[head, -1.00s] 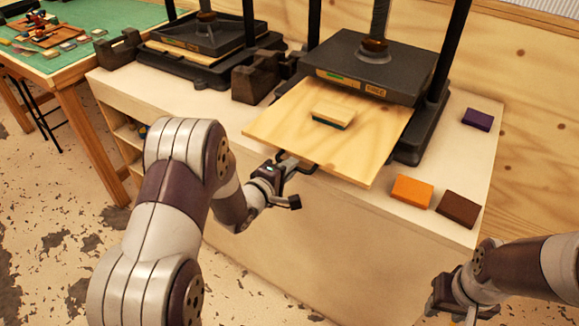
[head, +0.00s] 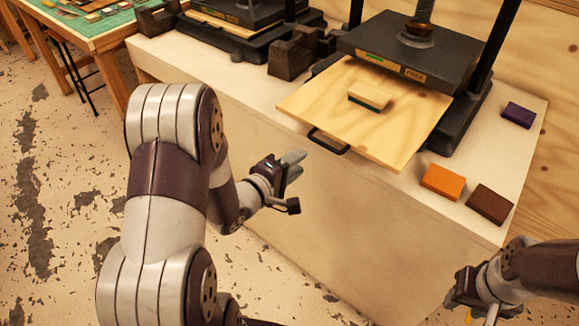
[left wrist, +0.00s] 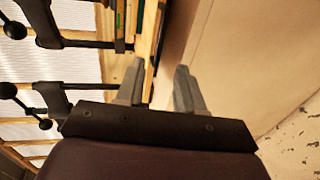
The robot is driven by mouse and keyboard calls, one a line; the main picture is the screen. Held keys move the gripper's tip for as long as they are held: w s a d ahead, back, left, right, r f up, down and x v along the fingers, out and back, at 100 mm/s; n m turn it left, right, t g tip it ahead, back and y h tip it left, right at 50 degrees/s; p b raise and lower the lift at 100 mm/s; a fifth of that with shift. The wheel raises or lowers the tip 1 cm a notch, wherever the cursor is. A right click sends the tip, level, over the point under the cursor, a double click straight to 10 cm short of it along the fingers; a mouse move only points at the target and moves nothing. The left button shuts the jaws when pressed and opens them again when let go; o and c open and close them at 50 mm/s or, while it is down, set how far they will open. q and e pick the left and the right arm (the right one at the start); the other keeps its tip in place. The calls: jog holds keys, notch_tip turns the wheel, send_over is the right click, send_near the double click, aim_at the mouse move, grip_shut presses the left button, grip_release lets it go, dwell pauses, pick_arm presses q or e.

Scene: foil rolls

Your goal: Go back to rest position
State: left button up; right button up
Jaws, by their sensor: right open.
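My left gripper (head: 290,168) is open and empty, in front of the bench. It is apart from the black handle (head: 330,143) of a pulled-out wooden board (head: 375,120). In the left wrist view its two fingers (left wrist: 160,78) stand apart with nothing between them. My right gripper (head: 470,295) is at the lower right, in front of the bench, open; its fingertips are hard to make out.
A wooden block with a dark underside (head: 370,96) sits on the board, in front of a black press (head: 410,50). Orange (head: 442,182), brown (head: 489,204) and purple (head: 517,115) blocks lie on the pale bench (head: 240,85). A green-topped table (head: 100,22) stands at upper left. Floor at left is clear.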

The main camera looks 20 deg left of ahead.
pick_arm(q)
jog(key=shift+v, duration=1.15)
jog(key=s+a+f+m+g+y, duration=0.5)
jog(key=s+a+f+m+g, duration=0.1)
jog(key=s+f+m+g, duration=0.25)
jog(key=s+d+r+m+g+p, duration=0.1)
jog(key=s+d+r+m+g, duration=0.1)
jog(key=d, duration=0.3)
jog(key=s+d+r+m+g+h+p, duration=0.1)
jog(key=s+d+r+m+g, duration=0.1)
jog(key=d+r+m+g, duration=0.1)
notch_tip(320, 180, up, 2)
jog(key=shift+s+d+r+m, duration=0.15)
jog(key=shift+s+d+m, duration=0.1)
jog(key=shift+d+m, duration=0.7)
